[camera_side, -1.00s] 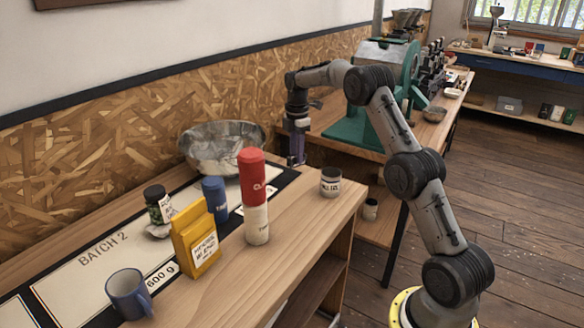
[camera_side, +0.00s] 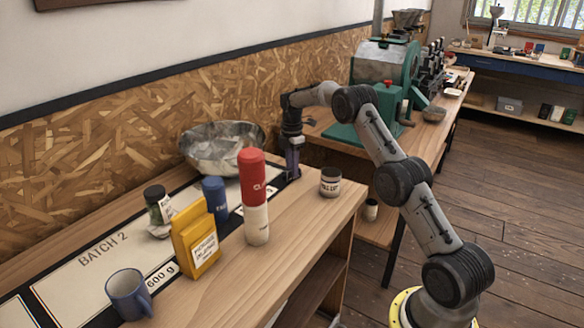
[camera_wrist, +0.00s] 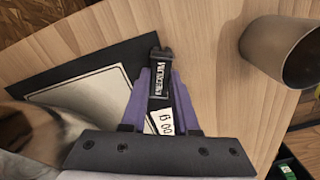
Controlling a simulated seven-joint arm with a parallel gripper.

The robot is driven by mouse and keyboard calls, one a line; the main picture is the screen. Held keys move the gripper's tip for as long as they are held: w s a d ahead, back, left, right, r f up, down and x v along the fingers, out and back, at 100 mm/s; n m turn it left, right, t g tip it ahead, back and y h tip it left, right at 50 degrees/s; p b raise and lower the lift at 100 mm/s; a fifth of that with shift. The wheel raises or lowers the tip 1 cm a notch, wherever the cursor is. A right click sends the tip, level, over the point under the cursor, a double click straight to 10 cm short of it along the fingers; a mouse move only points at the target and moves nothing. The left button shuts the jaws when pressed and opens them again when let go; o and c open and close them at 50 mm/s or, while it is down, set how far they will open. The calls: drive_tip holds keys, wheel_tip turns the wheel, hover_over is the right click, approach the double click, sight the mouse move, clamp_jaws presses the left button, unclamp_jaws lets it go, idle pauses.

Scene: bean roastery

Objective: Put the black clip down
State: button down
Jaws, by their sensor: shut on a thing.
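My gripper (camera_side: 292,172) points down at the far end of the counter, just right of the metal bowl. In the wrist view its purple fingers (camera_wrist: 160,92) are shut on the black clip (camera_wrist: 160,68), which has a white "MEDIUM" label. The clip's free end sticks out beyond the fingertips, over the dark edge of the mat and close to bare wood. I cannot tell whether the clip touches the surface. In the side view the clip is too small and dark to make out from the fingers.
The metal bowl (camera_side: 222,150) stands close left of my gripper. A red-and-white bottle (camera_side: 253,195), yellow bag (camera_side: 196,240) and blue mug (camera_side: 128,295) stand nearer. Bare wood lies between mat and jar.

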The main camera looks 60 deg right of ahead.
drive_tip(key=shift+f, duration=0.15)
drive_tip(key=c, duration=0.7)
unclamp_jaws()
drive_tip(key=shift+o, duration=0.2)
